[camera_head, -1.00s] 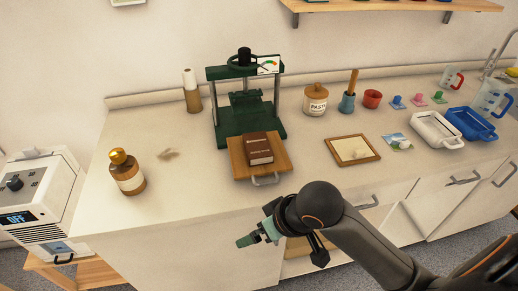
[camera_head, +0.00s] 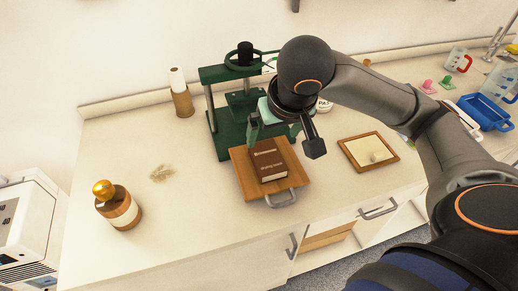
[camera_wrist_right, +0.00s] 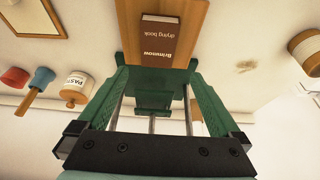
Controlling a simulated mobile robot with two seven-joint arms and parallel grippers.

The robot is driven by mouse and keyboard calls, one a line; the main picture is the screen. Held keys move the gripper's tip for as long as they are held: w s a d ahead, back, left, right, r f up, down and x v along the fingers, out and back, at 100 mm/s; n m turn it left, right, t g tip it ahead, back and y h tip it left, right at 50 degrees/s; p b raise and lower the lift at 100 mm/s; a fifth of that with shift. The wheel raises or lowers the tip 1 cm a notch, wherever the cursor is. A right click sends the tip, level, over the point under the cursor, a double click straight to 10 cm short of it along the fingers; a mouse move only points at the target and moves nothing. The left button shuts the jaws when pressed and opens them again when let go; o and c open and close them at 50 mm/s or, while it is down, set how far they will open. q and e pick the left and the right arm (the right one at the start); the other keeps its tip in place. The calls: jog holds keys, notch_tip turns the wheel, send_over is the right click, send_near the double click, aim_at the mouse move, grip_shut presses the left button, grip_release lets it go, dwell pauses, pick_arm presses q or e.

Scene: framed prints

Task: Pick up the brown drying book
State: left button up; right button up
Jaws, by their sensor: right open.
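The brown drying book (camera_head: 269,161) lies flat on a wooden board with a metal handle (camera_head: 285,199), at the front of the green press (camera_head: 228,140). In the right wrist view the book (camera_wrist_right: 163,40) lies ahead, beyond and between the fingertips, its lettering upside down. My right gripper (camera_head: 275,131) is open and empty, its green fingers pointing down above the back end of the book. The fingers appear apart from the book, though the exact gap is hard to tell. The arm hides part of the press. My left gripper is not in view.
The press frame stands close behind the gripper. A framed print (camera_head: 368,151) lies to the right.

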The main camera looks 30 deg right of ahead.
jog(key=b, duration=0.2)
send_over(268, 158)
jog(key=s, duration=0.2)
jog(key=f, duration=0.5)
jog(key=shift+a+f, duration=0.35)
jog(key=x, duration=0.5)
jog(key=shift+s+d+f+b, duration=0.1)
jog(key=shift+d+f+b, duration=0.05)
jog(key=shift+f+b, duration=0.25)
jog(key=shift+f, duration=0.1)
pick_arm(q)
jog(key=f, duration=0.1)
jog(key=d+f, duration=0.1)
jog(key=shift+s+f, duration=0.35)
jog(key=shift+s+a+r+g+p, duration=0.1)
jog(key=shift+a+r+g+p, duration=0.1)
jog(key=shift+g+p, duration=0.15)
pick_arm(e)
jog(key=shift+f, duration=0.25)
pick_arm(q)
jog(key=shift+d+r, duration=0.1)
pick_arm(e)
jog(key=c, duration=1.5)
